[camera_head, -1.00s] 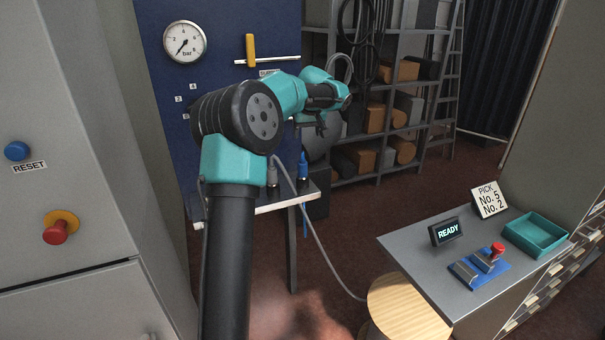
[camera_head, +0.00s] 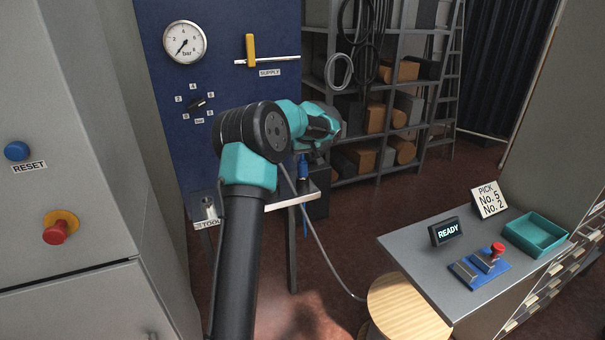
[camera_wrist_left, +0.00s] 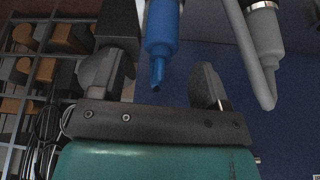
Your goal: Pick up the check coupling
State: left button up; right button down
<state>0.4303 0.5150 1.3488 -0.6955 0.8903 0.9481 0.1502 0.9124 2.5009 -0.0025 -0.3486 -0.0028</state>
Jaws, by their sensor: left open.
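A blue coupling (camera_head: 303,175) stands upright on the narrow shelf of the blue panel. In the left wrist view the blue coupling (camera_wrist_left: 161,35) reaches in from the top edge with its narrow tip between the jaws. No label shows whether it is the check coupling. A grey coupling (camera_wrist_left: 264,38) with a grey hose is to the right, outside the jaws. My left gripper (camera_wrist_left: 155,80) is open, with a finger on each side of the blue tip and a visible gap. In the head view my left arm hides the fingertips and the grey coupling. My right gripper is not in view.
The narrow shelf (camera_head: 274,203) carries a metal cylinder (camera_head: 208,208) by a TOOL label. The blue panel has a gauge (camera_head: 184,42), a dial (camera_head: 197,104) and a yellow lever (camera_head: 250,49). A wooden stool (camera_head: 408,308) and a bench with a teal tray (camera_head: 536,233) are right.

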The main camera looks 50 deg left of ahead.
aim_at(302, 162)
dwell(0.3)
pick_arm(q)
jog(key=shift+a+x, duration=0.2)
jog(key=shift+x, duration=2.4)
jog(key=shift+r, duration=0.1)
jog(key=shift+c, duration=0.4)
jog(key=c, duration=1)
jog(key=shift+r, duration=0.15)
jog(key=shift+r, duration=1.7)
jog(key=s+d, duration=0.3)
jog(key=d, duration=0.1)
jog(key=s+d+r, duration=0.1)
jog(key=s+d, duration=0.6)
jog(key=d, duration=0.1)
jog(key=shift+s+r, duration=0.15)
jog(key=shift+s, duration=0.15)
